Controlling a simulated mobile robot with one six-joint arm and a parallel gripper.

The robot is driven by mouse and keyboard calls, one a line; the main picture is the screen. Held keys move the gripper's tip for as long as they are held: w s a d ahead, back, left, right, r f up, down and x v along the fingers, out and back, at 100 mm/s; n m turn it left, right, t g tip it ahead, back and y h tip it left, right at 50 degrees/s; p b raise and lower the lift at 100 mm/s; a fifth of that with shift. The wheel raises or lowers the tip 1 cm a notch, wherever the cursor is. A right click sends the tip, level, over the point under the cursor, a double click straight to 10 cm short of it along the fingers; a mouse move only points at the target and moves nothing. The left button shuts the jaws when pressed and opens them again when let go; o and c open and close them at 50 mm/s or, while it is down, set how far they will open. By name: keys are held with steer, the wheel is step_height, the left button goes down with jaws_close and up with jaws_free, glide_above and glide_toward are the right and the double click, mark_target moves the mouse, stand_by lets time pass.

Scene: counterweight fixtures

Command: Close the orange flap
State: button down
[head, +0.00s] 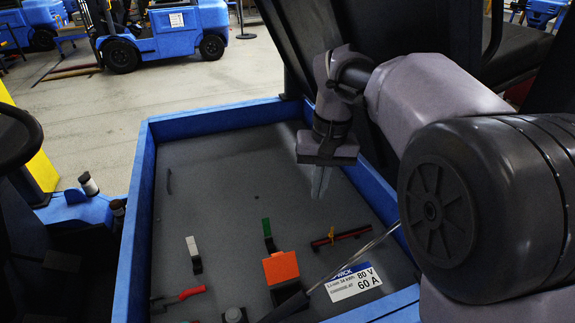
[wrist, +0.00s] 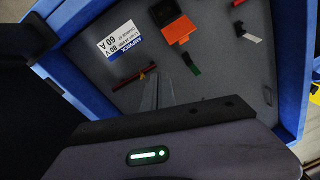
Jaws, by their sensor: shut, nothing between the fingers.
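The orange flap (head: 281,267) stands tilted up at the back edge of a small black box (head: 288,291), whose top is uncovered. In the wrist view the flap (wrist: 178,30) shows beside the dark box (wrist: 166,10), near the top middle. My gripper (head: 318,194) is shut and empty, pointing down above the grey panel, behind and to the right of the flap and clear of it. Its fingers (wrist: 157,90) also show in the wrist view, with the flap farther up the picture.
A green-topped lever (head: 267,228) stands just behind the flap, and a white-topped lever (head: 192,246) to its left. A red bar with a yellow clip (head: 342,236) lies to the right, near a white label (head: 353,282). A red handle (head: 190,293) is front left. Blue walls (head: 140,190) border the panel.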

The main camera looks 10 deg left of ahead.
mark_target(280, 267)
steer(key=w+a+f+n+g+h+p, duration=0.1)
steer(key=w+a+f+n+g+p, duration=0.2)
steer(key=a+f, duration=0.35)
steer(key=w+a+f+n+h+p, duration=0.1)
steer(key=w+a+f+p, duration=0.25)
steer(key=a+f, duration=0.3)
steer(key=b+x, duration=0.1)
steer(key=x, duration=0.2)
steer(key=b+x, duration=0.1)
steer(key=x, duration=0.3)
steer(key=s+b+x, duration=0.1)
steer(key=x, duration=0.2)
steer(key=shift+d+f, duration=0.1)
steer(key=shift+d, duration=0.35)
steer(key=s, duration=0.1)
steer(key=s+d+r, duration=0.1)
steer(key=s, duration=0.1)
steer(key=shift+d+r+b, duration=0.2)
steer(key=shift+r+b, duration=0.1)
steer(key=shift+b, duration=0.1)
steer(key=shift+s+r+b, duration=0.1)
steer(key=shift+r+b, duration=0.05)
steer(key=shift+b, duration=0.15)
